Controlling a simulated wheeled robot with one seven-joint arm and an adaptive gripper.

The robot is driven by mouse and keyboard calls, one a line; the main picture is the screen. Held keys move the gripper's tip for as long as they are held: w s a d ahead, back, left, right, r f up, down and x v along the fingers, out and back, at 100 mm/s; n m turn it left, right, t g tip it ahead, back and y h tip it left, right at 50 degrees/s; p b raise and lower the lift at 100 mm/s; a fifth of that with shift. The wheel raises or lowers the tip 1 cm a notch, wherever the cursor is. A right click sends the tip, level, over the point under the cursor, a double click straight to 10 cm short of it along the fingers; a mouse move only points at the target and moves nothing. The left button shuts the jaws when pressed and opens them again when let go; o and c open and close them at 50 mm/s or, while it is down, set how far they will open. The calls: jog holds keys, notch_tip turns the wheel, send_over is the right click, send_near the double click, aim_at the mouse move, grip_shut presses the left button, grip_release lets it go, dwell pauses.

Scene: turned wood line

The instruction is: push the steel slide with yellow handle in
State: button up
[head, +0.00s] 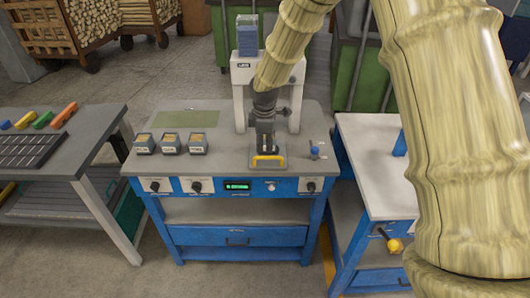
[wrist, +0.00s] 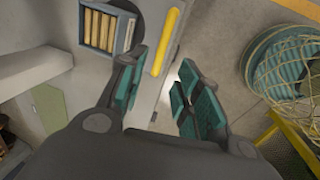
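The steel slide (head: 254,153) lies on the blue workbench below the white press, partly hidden behind my gripper. Its yellow handle (head: 268,158) faces the bench's front edge. The handle also shows in the wrist view as a yellow bar (wrist: 165,42), just beyond my fingertips. My gripper (head: 265,143) points down, above or just behind the handle in the head view. In the wrist view my gripper (wrist: 160,85) has its teal finger pads apart with nothing between them. I cannot tell whether a finger touches the slide or handle.
The white press (head: 240,73) stands behind the slide. Several small bins with wooden pieces (head: 170,143) sit to its left, and a small blue-knobbed lever (head: 315,152) to its right. A side bench (head: 365,145) stands at right. The bench front has knobs and a green display (head: 237,185).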

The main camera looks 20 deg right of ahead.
aim_at(265, 157)
jog(key=shift+w+d+f+p, duration=0.1)
jog(key=shift+w+f+p, duration=0.15)
jog(key=shift+f, duration=0.85)
jog(key=shift+w+f+p, duration=0.15)
jog(key=shift+f+p, duration=0.15)
jog(key=shift+f, duration=0.85)
jog(key=shift+w+d+f+p, duration=0.1)
jog(key=shift+w+f+p, duration=0.15)
jog(key=shift+f, duration=0.85)
grip_shut()
